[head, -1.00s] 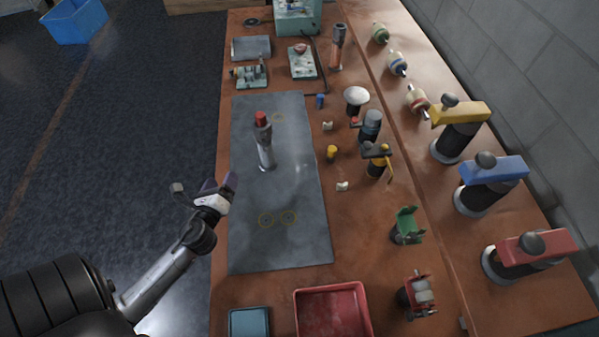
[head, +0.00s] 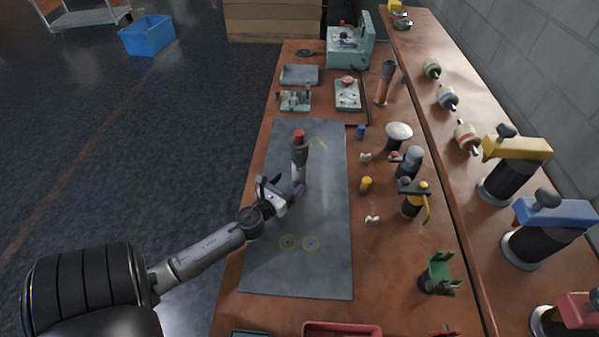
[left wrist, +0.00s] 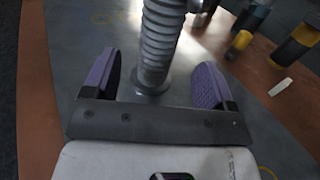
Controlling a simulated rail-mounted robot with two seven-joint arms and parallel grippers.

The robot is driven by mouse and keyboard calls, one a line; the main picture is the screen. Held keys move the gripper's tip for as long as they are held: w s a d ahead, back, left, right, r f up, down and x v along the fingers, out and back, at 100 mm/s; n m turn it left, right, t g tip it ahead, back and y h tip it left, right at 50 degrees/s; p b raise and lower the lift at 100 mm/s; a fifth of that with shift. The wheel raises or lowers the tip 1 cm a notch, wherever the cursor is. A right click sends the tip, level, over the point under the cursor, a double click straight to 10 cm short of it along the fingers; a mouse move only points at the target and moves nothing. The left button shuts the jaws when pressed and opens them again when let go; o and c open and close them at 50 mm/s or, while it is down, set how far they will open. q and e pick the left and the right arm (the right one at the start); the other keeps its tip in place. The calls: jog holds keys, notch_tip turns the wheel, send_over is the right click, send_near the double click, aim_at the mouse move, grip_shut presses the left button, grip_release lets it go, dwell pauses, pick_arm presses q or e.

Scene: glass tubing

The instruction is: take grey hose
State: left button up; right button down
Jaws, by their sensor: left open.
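The grey hose (head: 300,168) stands upright on the dark mat (head: 325,200), with a darker upper part and a red top. In the left wrist view its ribbed grey body (left wrist: 160,40) rises between the two purple finger pads. My left gripper (head: 285,190) is low over the mat, right beside the hose in the head view. In the left wrist view my left gripper (left wrist: 155,85) is open, with gaps between the hose and both pads. The hose's top lies outside the left wrist view. My right gripper is not in view.
Several small parts, including a yellow cylinder (head: 366,184) and a black-and-yellow clamp (head: 412,200), stand right of the mat. A green holder (head: 438,273) is at the lower right. A red tray (head: 342,330) lies at the front. The near mat is clear.

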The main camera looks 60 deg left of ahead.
aim_at(295, 175)
pick_arm(q)
jog(key=shift+x, duration=2.8)
jog(key=shift+r, duration=0.1)
jog(key=c, duration=1.2)
